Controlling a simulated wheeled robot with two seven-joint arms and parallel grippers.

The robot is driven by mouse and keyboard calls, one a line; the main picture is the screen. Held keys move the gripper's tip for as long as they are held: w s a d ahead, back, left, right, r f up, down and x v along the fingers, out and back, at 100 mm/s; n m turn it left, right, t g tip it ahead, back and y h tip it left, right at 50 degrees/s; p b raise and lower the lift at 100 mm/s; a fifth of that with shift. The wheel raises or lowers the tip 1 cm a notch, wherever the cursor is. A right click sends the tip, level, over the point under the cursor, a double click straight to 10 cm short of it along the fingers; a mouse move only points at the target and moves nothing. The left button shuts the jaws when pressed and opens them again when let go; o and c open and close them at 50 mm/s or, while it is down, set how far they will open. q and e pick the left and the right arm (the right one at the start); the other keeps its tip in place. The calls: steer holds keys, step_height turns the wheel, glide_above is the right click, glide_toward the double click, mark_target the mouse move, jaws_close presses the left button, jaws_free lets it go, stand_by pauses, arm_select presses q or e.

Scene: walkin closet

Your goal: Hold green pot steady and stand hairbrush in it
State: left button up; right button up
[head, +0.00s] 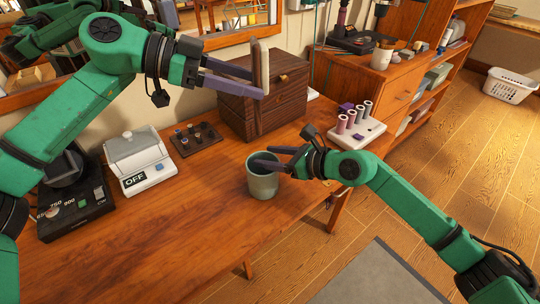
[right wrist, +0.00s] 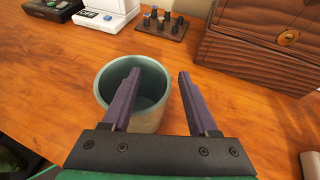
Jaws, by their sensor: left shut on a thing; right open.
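The green pot (head: 263,186) stands upright on the wooden table, its mouth open and empty as far as I see; it also shows in the right wrist view (right wrist: 150,117). My right gripper (head: 263,158) is open at the pot's right rim. In the right wrist view its left finger overlaps the mouth and its right finger lies outside the wall; contact cannot be told. My left gripper (head: 262,84) is shut on the hairbrush (head: 260,62), a flat upright piece with a pale face and brown edge. It holds the brush well above the table, above and behind the pot.
A dark wooden box (head: 275,104) stands behind the pot. A small block of dark bottles (head: 195,138), a white device marked OFF (head: 140,162) and a black scale (head: 75,210) stand to the left. A white rack with pink rolls (head: 345,130) is at right. The table front is clear.

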steer(key=shift+a, duration=0.1)
jaws_close()
steer(key=shift+f, duration=0.1)
stand_by(1.3)
